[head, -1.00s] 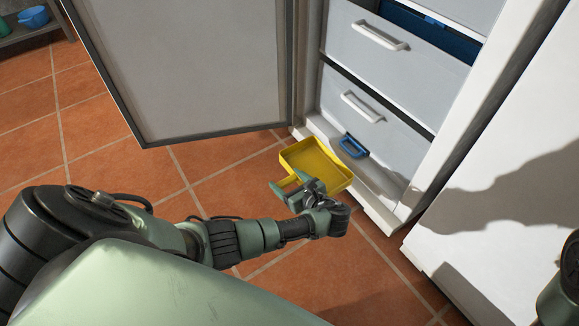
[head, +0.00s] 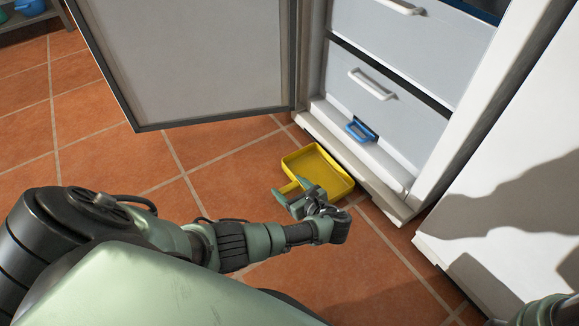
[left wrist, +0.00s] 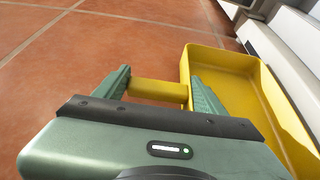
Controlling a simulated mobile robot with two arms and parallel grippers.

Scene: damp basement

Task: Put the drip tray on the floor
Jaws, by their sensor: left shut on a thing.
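The yellow drip tray (head: 322,172) is a shallow, open pan with a short handle, in front of the freezer's base in the head view. It looks level and empty, low over or on the floor tiles (head: 225,185); I cannot tell whether it touches them. My left gripper (head: 296,193) is shut on the tray's handle. In the left wrist view the handle (left wrist: 158,90) runs between the two green fingers, and the tray (left wrist: 225,80) lies to the right. My right gripper is not in view.
The freezer (head: 400,200) stands open, its door (head: 190,60) swung out to the left. Its drawers (head: 350,85) are shut, and a blue handle-like part (head: 360,130) shows at the bottom. A white cabinet (head: 510,200) stands at right. Floor left of the tray is clear.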

